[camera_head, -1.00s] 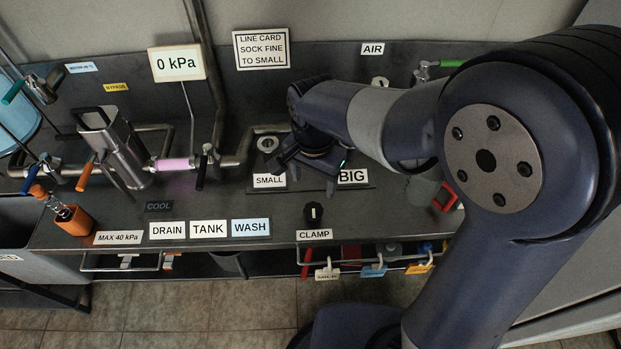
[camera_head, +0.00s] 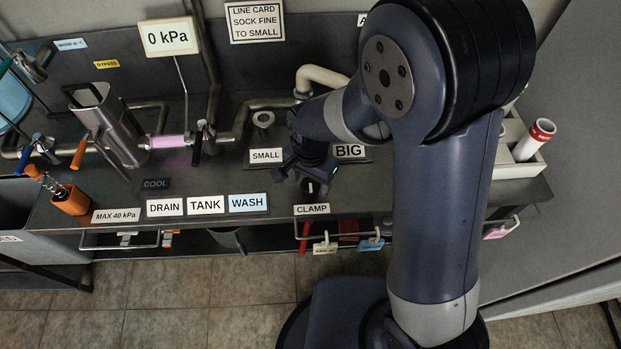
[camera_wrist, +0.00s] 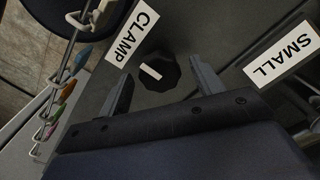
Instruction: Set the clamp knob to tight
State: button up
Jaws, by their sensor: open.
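The clamp knob (camera_wrist: 158,72) is black and round with a white pointer bar. In the wrist view it sits on the dark bench beside the CLAMP label (camera_wrist: 132,38). My gripper (camera_wrist: 165,88) is open, with one finger on either side of the knob and slightly short of it; I cannot tell whether either finger touches. In the head view my gripper (camera_head: 303,181) is over the knob (camera_head: 311,187), which shows only partly below the fingers. The CLAMP label (camera_head: 312,210) is at the bench's front edge.
The SMALL label (camera_head: 266,156) and BIG label (camera_head: 349,151) stand behind the knob. DRAIN, TANK and WASH labels (camera_head: 207,205) lie left of it. A rail with hanging tags (camera_head: 325,246) runs below the front edge. A white rack (camera_head: 519,165) stands at the right.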

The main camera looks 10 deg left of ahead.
jog(key=shift+c, duration=0.3)
jog(key=c, duration=0.9)
